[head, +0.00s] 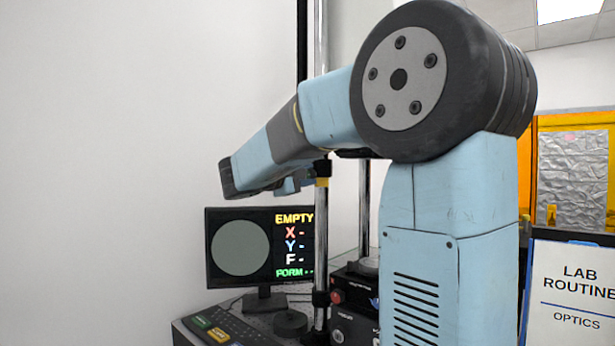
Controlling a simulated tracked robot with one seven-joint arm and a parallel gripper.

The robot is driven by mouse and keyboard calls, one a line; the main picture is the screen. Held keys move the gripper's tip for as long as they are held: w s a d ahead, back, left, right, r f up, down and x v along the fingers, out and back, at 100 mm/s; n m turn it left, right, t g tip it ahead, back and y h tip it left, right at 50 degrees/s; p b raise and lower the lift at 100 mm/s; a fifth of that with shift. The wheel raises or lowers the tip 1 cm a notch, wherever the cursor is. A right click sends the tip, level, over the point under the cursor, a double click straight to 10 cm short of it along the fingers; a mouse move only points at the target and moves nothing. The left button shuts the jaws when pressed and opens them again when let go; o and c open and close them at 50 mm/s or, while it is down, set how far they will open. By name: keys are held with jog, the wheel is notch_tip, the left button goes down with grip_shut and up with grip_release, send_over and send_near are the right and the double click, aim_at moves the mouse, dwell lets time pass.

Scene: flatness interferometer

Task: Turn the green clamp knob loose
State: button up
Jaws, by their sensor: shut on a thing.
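The green clamp knob is not visible in the head view; my arm covers much of the middle and right of the picture. My gripper is not in view either. My blue forearm reaches left and away from me, in front of a vertical metal post (321,240). The post carries a black collar with a yellow band (322,182) just below my forearm. What my gripper touches or holds cannot be seen.
A monitor (237,246) reads EMPTY, with X, Y, F and FORM lines. A control panel (208,330) with green and yellow keys and a round black piece (290,322) lie before it. A black unit with a red button (337,296) stands beside my arm. A LAB ROUTINE board (572,295) is right.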

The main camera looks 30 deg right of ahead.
jog(key=shift+a, duration=0.1)
dwell(0.5)
jog(key=o, duration=1)
jog(key=shift+o, duration=0.2)
jog(key=v, duration=1.3)
jog(key=shift+a, duration=0.4)
jog(key=shift+s+d+f, duration=0.1)
jog(key=shift+s+f, duration=0.05)
jog(key=s+d+f+m+g+y, duration=0.25)
jog(key=s+d+f+y, duration=0.45)
jog(key=s+f, duration=0.5)
jog(key=s+a+f+m+t+y, duration=0.1)
jog(key=s+a+f+m+y, duration=0.4)
jog(key=s+a+f+y, duration=0.2)
jog(key=s+f+y, duration=0.2)
jog(key=s+f, duration=0.2)
jog(key=s, duration=0.1)
jog(key=shift+f+y, duration=0.25)
jog(key=shift+y, duration=0.05)
